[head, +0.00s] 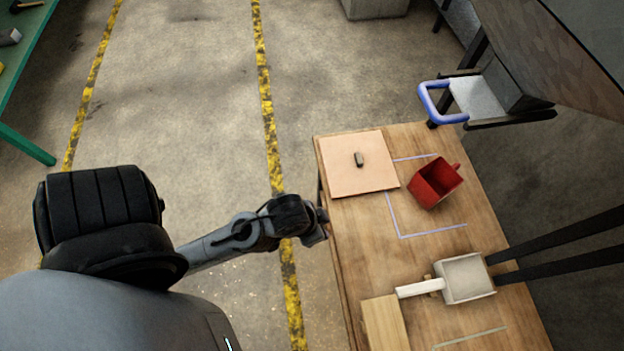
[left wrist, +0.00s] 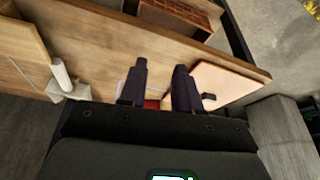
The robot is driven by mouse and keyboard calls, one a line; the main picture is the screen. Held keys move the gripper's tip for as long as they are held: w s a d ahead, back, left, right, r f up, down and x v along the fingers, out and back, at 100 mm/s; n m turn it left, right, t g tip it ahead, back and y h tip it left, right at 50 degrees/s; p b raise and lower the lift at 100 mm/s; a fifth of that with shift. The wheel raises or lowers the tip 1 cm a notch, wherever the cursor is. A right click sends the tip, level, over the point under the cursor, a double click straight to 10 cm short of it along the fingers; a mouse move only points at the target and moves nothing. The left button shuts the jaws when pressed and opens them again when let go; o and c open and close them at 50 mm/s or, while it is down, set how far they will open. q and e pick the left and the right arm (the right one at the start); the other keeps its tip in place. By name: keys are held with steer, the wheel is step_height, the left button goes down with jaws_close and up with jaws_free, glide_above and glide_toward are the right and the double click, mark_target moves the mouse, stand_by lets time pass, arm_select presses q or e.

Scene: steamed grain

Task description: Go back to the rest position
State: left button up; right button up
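My left arm reaches in from the left in the head view, and its gripper (head: 324,226) is beside the left edge of the wooden table (head: 345,262). In the left wrist view the two dark fingers of the left gripper (left wrist: 161,82) stand apart with nothing held between them. My right gripper is in neither view. A red container with a handle (head: 434,184) sits on the table, right of a peach-coloured board (head: 342,176). A small dark object (head: 359,159) lies on the board. A pale scoop-like pan with a white handle (head: 466,278) lies nearer the front.
A light wooden block (head: 385,322) is near the table's front. A trolley with a blue handle (head: 440,103) stands beyond the back right. Dark bars (head: 560,244) reach in at the right. The floor left of the table, with yellow lines (head: 264,90), is clear.

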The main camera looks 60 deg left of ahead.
arm_select(q)
steer(key=shift+s+r+g, duration=0.25)
steer(key=shift+s+g, duration=0.05)
steer(key=shift+s, duration=0.65)
